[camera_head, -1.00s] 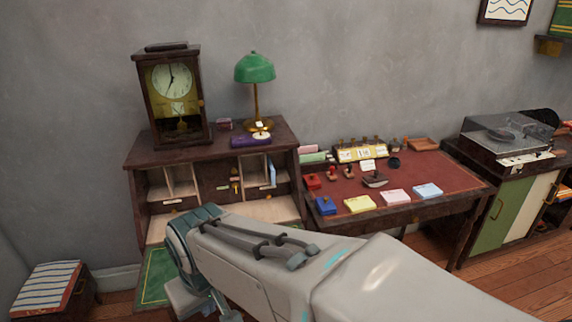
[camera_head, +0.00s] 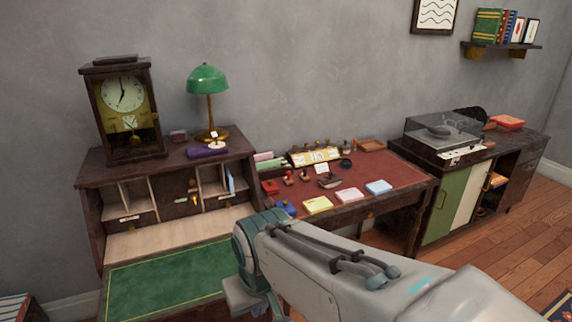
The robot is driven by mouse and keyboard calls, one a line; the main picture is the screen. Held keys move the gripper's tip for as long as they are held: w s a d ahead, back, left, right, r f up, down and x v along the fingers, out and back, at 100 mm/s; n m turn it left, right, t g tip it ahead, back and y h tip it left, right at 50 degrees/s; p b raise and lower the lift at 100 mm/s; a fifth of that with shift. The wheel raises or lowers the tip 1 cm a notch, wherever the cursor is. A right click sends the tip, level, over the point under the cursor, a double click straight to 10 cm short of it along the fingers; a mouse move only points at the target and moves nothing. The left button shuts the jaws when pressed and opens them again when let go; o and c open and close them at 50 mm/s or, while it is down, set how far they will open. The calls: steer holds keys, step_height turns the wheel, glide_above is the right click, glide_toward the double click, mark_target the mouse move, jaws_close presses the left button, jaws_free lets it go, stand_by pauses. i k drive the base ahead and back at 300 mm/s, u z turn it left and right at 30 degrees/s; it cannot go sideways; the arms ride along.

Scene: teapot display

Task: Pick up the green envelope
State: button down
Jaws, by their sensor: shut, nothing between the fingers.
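A pale green envelope (camera_head: 268,165) stands at the back left of the red-topped desk (camera_head: 400,178), close against the side of the wooden bureau. A pink envelope (camera_head: 263,156) stands just behind it. Only the upper part of the green one shows clearly. My arm reaches in from the lower right, and its wrist end is in front of the bureau's green writing surface, lower than the envelope and apart from it. My gripper's fingers do not show; they are hidden or below the picture.
The bureau (camera_head: 168,172) carries a clock (camera_head: 126,105), a green lamp (camera_head: 208,80) and a purple box (camera_head: 207,151). A record player (camera_head: 443,132) stands right.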

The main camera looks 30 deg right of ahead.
mark_target(277, 162)
steer(key=z, duration=0.65)
steer(key=i, duration=0.45)
steer(key=z, duration=0.6)
steer(key=k, duration=0.6)
steer(key=z, duration=0.8)
steer(key=i, duration=1.25)
steer(key=u, duration=0.55)
steer(key=i, duration=0.85)
steer(key=u, duration=1.2)
steer(key=i, duration=0.45)
steer(key=u, duration=0.5)
